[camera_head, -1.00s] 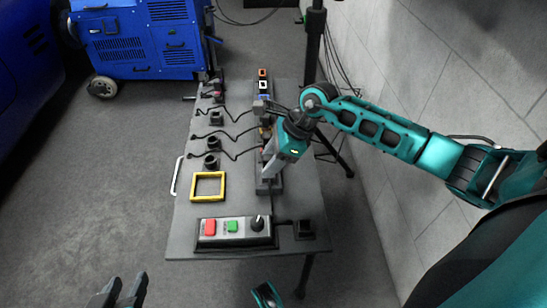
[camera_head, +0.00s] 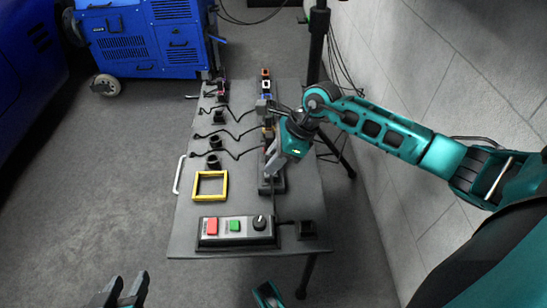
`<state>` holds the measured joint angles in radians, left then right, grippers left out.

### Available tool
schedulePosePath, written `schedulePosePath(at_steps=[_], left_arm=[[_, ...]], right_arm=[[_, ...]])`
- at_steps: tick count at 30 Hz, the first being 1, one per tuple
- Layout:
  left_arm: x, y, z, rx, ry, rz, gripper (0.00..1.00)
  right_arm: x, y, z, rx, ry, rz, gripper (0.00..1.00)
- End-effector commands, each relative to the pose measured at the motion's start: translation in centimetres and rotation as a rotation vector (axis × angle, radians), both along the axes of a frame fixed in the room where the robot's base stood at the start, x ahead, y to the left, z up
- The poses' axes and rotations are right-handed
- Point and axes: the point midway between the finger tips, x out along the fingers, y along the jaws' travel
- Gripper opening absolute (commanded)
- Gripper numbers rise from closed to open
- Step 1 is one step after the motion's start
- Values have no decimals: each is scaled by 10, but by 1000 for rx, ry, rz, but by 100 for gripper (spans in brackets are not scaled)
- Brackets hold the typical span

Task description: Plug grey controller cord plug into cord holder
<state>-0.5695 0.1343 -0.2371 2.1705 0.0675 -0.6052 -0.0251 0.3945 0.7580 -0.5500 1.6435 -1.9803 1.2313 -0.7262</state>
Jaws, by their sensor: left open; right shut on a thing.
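My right gripper (camera_head: 270,173) points down over the lower end of the dark connector strip (camera_head: 279,186) in the middle of the table. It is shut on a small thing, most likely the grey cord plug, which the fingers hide. Whether the plug touches the strip I cannot tell. Several dark round holders (camera_head: 214,142) stand in a column on the left, with black cords running right toward the strip. Which one is the cord holder I cannot tell. My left gripper (camera_head: 122,292) is open and empty at the bottom left, off the table.
The grey table (camera_head: 190,226) carries a yellow frame (camera_head: 210,185) and a control box (camera_head: 236,231) with red and green buttons and a black knob. A small black block (camera_head: 307,230) sits at the right corner. A blue machine (camera_head: 145,40) stands behind; a wall is right.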

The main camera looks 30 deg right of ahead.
Motion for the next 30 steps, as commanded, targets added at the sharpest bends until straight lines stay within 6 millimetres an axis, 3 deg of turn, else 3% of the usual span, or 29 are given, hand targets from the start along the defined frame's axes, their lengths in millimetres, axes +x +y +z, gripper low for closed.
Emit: schedulePosePath(at_steps=[30], left_arm=[[2, 0, 32, 1, -6, -1, 43]], right_arm=[[0, 0, 42, 0, -2, 0, 0]])
